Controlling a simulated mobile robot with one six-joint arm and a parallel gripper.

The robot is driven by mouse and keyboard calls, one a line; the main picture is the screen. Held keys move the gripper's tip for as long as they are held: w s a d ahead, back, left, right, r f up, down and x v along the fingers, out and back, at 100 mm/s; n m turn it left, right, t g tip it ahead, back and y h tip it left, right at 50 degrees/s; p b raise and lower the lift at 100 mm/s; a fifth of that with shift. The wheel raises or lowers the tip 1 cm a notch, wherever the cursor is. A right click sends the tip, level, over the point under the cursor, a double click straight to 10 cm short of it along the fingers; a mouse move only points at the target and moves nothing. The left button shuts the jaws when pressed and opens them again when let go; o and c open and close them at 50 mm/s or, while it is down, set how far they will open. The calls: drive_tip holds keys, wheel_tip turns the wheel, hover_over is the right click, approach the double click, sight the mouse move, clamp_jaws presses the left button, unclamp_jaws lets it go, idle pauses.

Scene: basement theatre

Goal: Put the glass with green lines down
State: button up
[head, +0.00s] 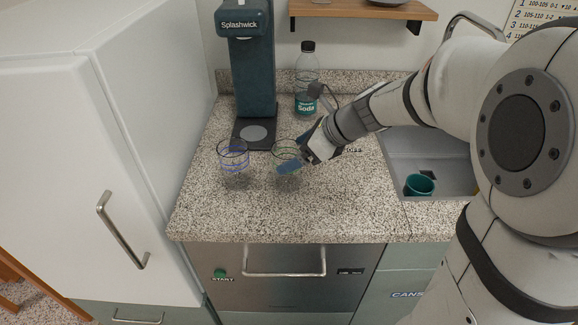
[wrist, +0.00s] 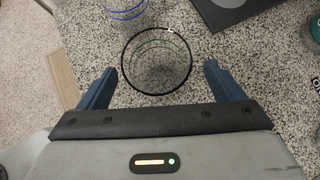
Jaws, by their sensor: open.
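The glass with green lines (head: 286,153) stands upright on the speckled counter. In the wrist view the same glass (wrist: 157,62) shows from above, with a dark rim and faint green lines. My gripper (head: 290,165) is at the glass's right side in the head view. In the wrist view my gripper (wrist: 157,84) is open, with one blue finger on each side of the glass and visible gaps between the fingers and the rim. A glass with blue lines (head: 233,155) stands to the left, and part of it (wrist: 125,8) shows at the wrist view's top edge.
A teal Splashwick machine (head: 252,70) stands behind the glasses. A soda bottle (head: 306,85) is at the back. A sink (head: 428,150) with a teal cup (head: 419,185) lies to the right. The counter's front part (head: 290,217) is clear.

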sight(287, 158)
drive_tip(key=x, duration=0.3)
drive_tip(key=shift+a+f, duration=0.2)
drive_tip(key=shift+f, duration=0.1)
